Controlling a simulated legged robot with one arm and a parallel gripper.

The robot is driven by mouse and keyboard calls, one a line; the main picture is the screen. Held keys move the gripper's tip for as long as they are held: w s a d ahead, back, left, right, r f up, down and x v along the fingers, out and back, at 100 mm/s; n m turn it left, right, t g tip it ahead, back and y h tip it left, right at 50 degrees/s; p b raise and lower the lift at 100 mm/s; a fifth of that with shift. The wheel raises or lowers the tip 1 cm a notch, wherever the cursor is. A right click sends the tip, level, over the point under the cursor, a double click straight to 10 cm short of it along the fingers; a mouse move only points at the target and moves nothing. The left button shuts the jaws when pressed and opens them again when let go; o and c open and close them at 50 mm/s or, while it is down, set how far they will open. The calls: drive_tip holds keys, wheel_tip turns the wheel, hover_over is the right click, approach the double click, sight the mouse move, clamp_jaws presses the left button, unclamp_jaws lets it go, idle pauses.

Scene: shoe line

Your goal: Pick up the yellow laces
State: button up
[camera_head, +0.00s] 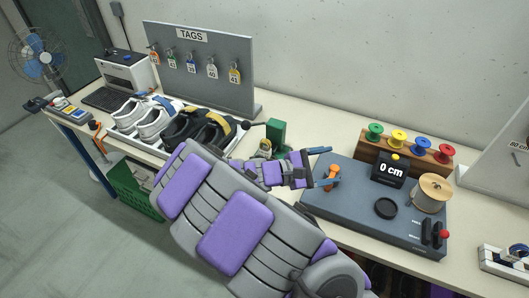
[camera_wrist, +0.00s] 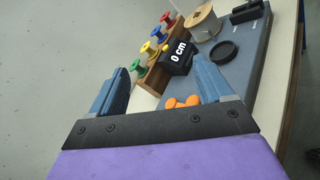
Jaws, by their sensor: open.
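The yellow laces appear as a yellow spool (camera_head: 398,137) on a wooden rack at the back of the bench, between a green and a blue spool. The yellow spool also shows in the wrist view (camera_wrist: 147,47), beyond my fingertips. My gripper (camera_head: 327,166) is open over the left end of the grey-blue board, to the left of the rack and apart from the yellow spool. In the wrist view my gripper (camera_wrist: 161,66) has its two blue fingers spread, with nothing held. An orange knob-like part (camera_head: 331,174) shows near the fingers, closer to the right finger in the wrist view.
Green (camera_head: 375,131), blue (camera_head: 422,144) and red (camera_head: 445,153) spools share the wooden rack (camera_head: 376,155). A black "0 cm" display (camera_head: 389,170), a black disc (camera_head: 386,208) and a large tan spool (camera_head: 432,192) occupy the board (camera_head: 345,208). Shoes (camera_head: 155,120) stand left.

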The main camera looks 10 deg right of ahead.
drive_tip(key=w+a+f+n+t+p, duration=0.1)
drive_tip(key=w+a+f+n+t, duration=0.4)
drive_tip(key=w+a+n+t, duration=0.3)
drive_tip(key=n+t+y+p, duration=0.2)
drive_tip(key=n+t+y, duration=0.35)
drive_tip(key=n, duration=0.25)
approach(264, 151)
drive_tip(key=shift+y, duration=0.45)
drive_tip(key=v, duration=0.4)
drive_tip(key=shift+s+r, duration=0.15)
drive_tip(key=shift+w+d+b, duration=0.2)
drive_tip(key=shift+w+b, duration=0.1)
drive_tip(key=b+x, duration=0.2)
drive_tip(key=x, duration=0.8)
drive_tip(key=shift+w+d+f, duration=0.15)
drive_tip(key=shift+d+f, duration=0.05)
drive_tip(key=shift+f, duration=0.05)
drive_tip(key=shift+b+x, duration=1.15)
drive_tip(key=shift+x, duration=1.85)
drive_tip(key=shift+r, duration=0.15)
drive_tip(key=shift+c, duration=0.5)
